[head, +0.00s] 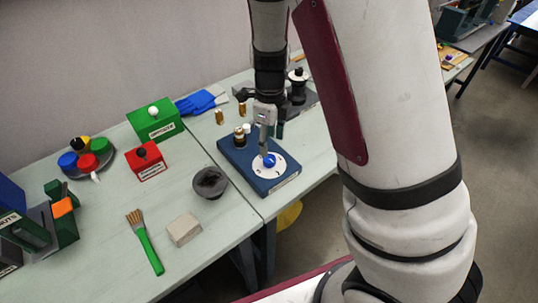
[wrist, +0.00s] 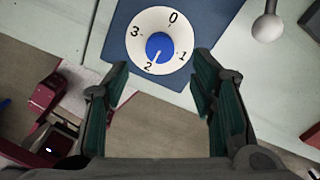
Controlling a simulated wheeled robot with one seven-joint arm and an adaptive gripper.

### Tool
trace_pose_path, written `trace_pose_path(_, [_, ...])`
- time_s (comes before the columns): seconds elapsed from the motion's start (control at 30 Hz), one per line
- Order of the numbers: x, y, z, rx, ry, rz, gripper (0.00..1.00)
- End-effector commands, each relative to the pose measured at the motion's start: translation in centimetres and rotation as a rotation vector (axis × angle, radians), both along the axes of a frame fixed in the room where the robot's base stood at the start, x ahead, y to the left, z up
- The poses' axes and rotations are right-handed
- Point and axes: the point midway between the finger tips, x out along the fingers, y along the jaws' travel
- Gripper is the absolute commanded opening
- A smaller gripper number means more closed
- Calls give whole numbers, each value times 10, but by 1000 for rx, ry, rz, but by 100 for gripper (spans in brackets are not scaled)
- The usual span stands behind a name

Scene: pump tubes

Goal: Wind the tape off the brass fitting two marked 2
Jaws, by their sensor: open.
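Two small brass fittings (head: 219,117) stand on the table behind the blue box in the head view, one left of the other. I cannot read any mark or make out tape on them. Another dark and brass piece (head: 239,136) stands on the blue box (head: 232,160). The box carries a white dial (wrist: 146,24) marked 0 to 3 with a blue knob (wrist: 158,47), its pointer toward 2. My gripper (wrist: 160,85) is open and empty; the knob shows beyond its fingertips in the wrist view. I cannot tell whether they touch anything.
A grey bowl (head: 210,182), a grey block (head: 184,229) and a green-handled brush (head: 147,245) lie left of the box. A red box (head: 147,162), a green box (head: 154,121) and blue gloves (head: 196,103) are farther back.

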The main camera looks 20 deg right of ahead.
Motion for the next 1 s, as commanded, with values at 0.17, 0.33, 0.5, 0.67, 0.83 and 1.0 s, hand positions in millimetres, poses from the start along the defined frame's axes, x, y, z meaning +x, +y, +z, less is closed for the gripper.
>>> trace_pose_path(0.17, [-1,-1,-35,1,4,-2,51])
trace_pose_path(0.33, [-1,-1,-57,1,2,-2,51])
trace_pose_path(0.5, [-1,0,-67,1,1,1,51])
trace_pose_path(0.67, [-1,0,-69,1,1,1,51])
trace_pose_path(0.83, [-1,0,-68,1,1,1,45])
trace_pose_path(1.0, [-1,0,-68,1,1,1,6])
